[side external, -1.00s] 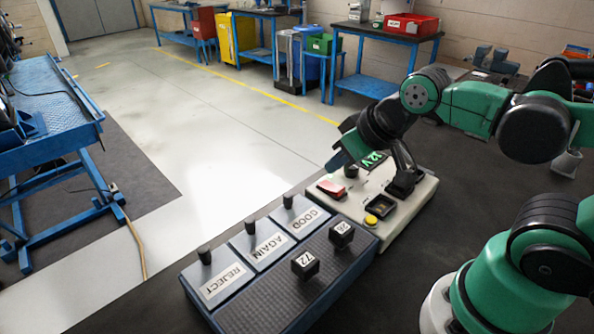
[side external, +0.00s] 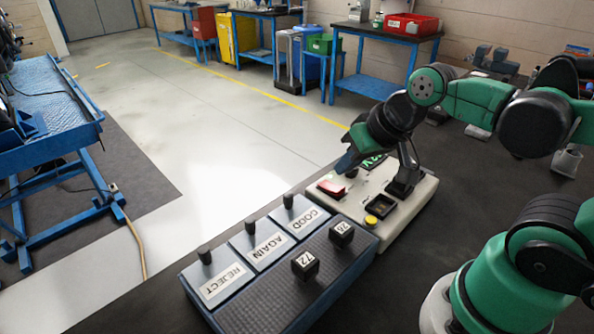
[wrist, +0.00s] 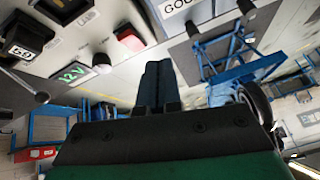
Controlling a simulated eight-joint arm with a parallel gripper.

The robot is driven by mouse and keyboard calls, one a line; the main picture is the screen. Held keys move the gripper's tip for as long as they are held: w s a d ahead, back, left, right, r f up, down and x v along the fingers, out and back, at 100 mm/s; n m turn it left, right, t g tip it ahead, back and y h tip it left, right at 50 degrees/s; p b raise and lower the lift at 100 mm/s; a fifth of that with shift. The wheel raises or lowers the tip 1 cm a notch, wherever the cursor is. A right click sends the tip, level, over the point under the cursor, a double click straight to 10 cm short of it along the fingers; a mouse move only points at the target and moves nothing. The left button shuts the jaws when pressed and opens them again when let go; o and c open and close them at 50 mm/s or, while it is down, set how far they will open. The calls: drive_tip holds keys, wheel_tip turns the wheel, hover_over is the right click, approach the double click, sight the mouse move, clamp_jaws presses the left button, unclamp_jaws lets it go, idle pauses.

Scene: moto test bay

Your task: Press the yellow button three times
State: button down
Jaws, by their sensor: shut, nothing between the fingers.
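The yellow button (side external: 371,220) sits on the front corner of a cream control box (side external: 398,228) in the side view. I cannot make it out in the wrist view. My gripper (side external: 345,165) is over the back left of the box, near the red rocker switch (side external: 331,187), well away from the button. Its dark fingers are together and empty in the wrist view (wrist: 158,68). Whether the fingertips touch anything is unclear. The red switch also shows in the wrist view (wrist: 130,39), left of the fingers, with a green lit display reading 12V (wrist: 72,73).
A black square socket (side external: 381,206) lies behind the button. A blue tray (side external: 262,310) with REJECT, AGAIN and GOOD plates and two black cubes (side external: 305,265) adjoins the box.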

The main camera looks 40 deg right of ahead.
sight(374, 219)
drive_tip(key=s+d+m+y, duration=0.1)
drive_tip(key=m, duration=0.4)
drive_tip(key=s+r+m+y, duration=0.1)
drive_tip(key=s+m+y, duration=0.1)
drive_tip(key=m, duration=0.3)
drive_tip(key=s+d+r+m+y, duration=0.1)
drive_tip(key=m, duration=0.5)
drive_tip(key=shift+s+d+r+g, duration=0.15)
drive_tip(key=shift+s+d+g, duration=0.2)
drive_tip(key=shift+g, duration=0.05)
drive_tip(key=shift+f, duration=4.4)
drive_tip(key=shift+f, duration=0.1)
drive_tip(key=shift+f, duration=0.35)
drive_tip(key=shift+r, duration=0.45)
